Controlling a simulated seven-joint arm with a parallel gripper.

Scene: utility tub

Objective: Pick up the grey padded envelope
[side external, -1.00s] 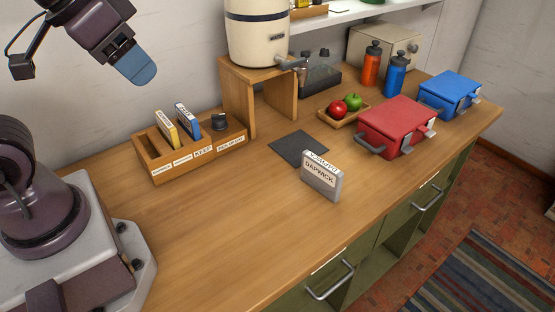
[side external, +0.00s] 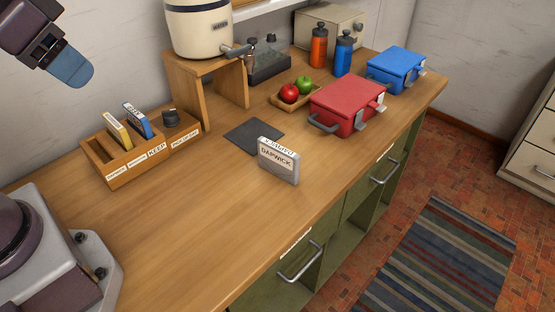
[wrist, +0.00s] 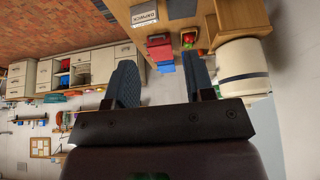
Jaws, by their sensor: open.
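A grey, slab-like item with a white label reading roughly "DARWICK" (side external: 278,162) stands upright on the wooden counter, near its front edge. It is the only thing that fits the grey padded envelope. It also shows small at the top of the wrist view (wrist: 144,14). My gripper (side external: 70,68) hangs at the upper left of the side view, high above the counter and well away from the envelope. In the wrist view my gripper (wrist: 160,76) has its two blue fingers spread wide, with nothing between them.
A dark flat pad (side external: 254,136) lies just behind the envelope. A red case (side external: 345,108), blue case (side external: 397,70) and fruit tray (side external: 284,103) stand to the right. A wooden sorter (side external: 122,172) and a dispenser on a stand (side external: 200,28) are left and behind.

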